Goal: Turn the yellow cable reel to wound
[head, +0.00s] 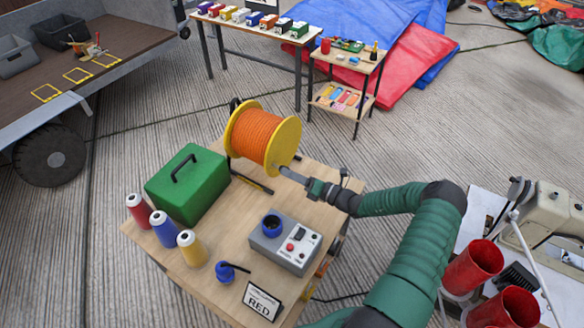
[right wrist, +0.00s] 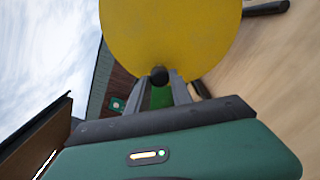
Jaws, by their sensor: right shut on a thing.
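The yellow cable reel (head: 288,143) stands at the back of the wooden table, with orange cable (head: 257,135) wound around its drum. My right gripper (head: 288,173) reaches in from the right to the lower part of the reel's right flange. In the right wrist view its fingers (right wrist: 158,85) are shut on a dark round knob (right wrist: 159,75) at the edge of the reel's yellow disc (right wrist: 170,30). How the reel is mounted is mostly hidden behind the drum. My left gripper is not in view.
A sewing machine (head: 555,215) and red cups (head: 474,266) stand at right.

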